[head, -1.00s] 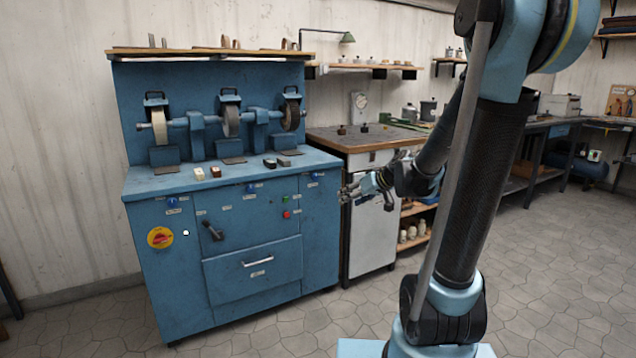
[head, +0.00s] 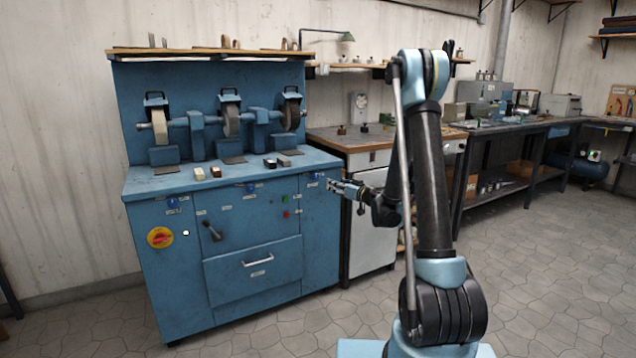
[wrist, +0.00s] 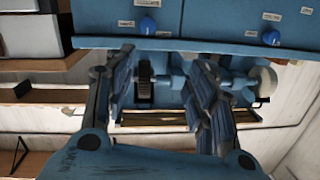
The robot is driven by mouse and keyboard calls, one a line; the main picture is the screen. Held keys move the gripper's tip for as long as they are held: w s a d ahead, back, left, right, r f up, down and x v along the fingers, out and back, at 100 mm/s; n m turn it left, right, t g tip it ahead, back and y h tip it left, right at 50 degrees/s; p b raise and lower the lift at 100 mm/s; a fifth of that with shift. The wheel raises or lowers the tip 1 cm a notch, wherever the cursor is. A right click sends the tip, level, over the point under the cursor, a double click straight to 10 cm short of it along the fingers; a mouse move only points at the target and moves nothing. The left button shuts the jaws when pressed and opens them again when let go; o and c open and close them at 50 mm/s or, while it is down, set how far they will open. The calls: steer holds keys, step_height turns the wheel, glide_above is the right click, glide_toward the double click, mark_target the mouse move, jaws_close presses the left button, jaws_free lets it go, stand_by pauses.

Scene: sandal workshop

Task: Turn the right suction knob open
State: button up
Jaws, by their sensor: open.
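The right suction knob (head: 315,175) is a small blue knob at the upper right of the blue grinding machine's front, with a white label by it. It also shows in the wrist view (wrist: 148,25), where the machine appears upside down; I cannot tell which way the knob is turned. My gripper (head: 332,184) is open and empty, just right of the knob in the head view. In the wrist view my gripper (wrist: 160,58) has its fingers spread, with the knob beyond their tips, apart from them.
Two other blue knobs, the middle (head: 250,188) and left (head: 173,203), sit along the same front. Green and red buttons (head: 285,214) and a dark lever (head: 212,231) are below. A wooden-topped cabinet (head: 368,215) stands right of the machine. The floor in front is clear.

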step_height(320, 180, down, 3)
steer(key=w+t, duration=0.1)
steer(key=w, duration=0.2)
glide_toward(317, 177)
steer(key=shift+m, duration=0.3)
steer(key=x, duration=0.8)
steer(key=shift+w+a+f, duration=0.1)
steer(key=shift+w+a, duration=0.15)
steer(key=shift+a, duration=0.1)
steer(key=c, duration=1.1)
